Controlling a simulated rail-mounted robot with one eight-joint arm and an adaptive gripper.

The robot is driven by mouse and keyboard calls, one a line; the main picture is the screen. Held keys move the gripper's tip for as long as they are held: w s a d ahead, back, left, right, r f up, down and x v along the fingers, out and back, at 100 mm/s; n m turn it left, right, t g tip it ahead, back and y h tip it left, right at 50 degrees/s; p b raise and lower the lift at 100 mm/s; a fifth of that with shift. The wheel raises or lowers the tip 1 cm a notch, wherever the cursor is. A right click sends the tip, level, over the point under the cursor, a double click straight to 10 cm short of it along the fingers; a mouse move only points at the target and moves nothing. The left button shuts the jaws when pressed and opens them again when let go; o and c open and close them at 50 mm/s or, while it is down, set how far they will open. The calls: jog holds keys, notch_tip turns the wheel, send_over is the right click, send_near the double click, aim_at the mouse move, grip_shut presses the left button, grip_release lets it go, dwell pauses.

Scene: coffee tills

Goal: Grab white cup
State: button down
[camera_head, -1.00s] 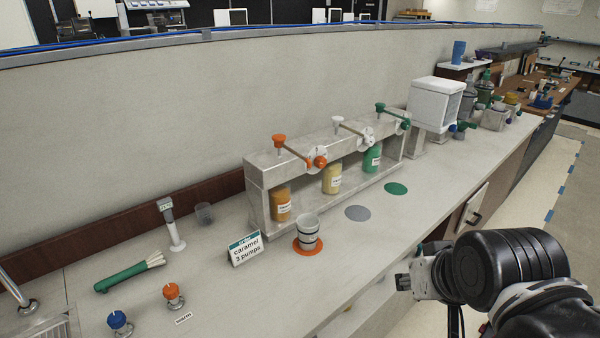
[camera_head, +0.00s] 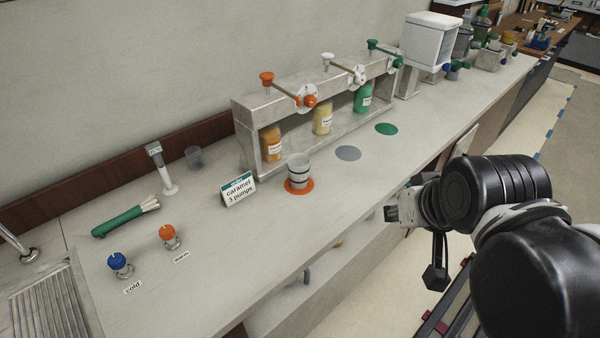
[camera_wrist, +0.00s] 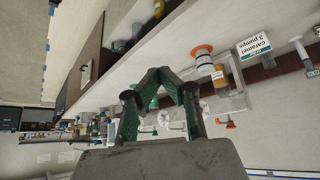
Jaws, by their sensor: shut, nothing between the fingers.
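The white cup (camera_head: 298,168), with grey bands, stands upright on an orange disc (camera_head: 299,187) on the counter, in front of the orange bottle. In the wrist view, which is upside down, the cup (camera_wrist: 205,62) shows right of my fingers. My gripper (camera_wrist: 158,72) has its two dark green fingers meeting at the tips, with nothing between them. In the head view my arm is at the right, off the counter's front edge, well apart from the cup. The fingers are hard to make out there.
A "caramel 3 pumps" sign (camera_head: 238,189) stands just left of the cup. The pump rack (camera_head: 325,108) holds orange, yellow and green bottles behind it. A grey disc (camera_head: 347,153) and green disc (camera_head: 386,129) lie to its right. The counter front before the cup is clear.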

jog(key=c, duration=0.8)
grip_release()
jog(key=shift+o, duration=0.2)
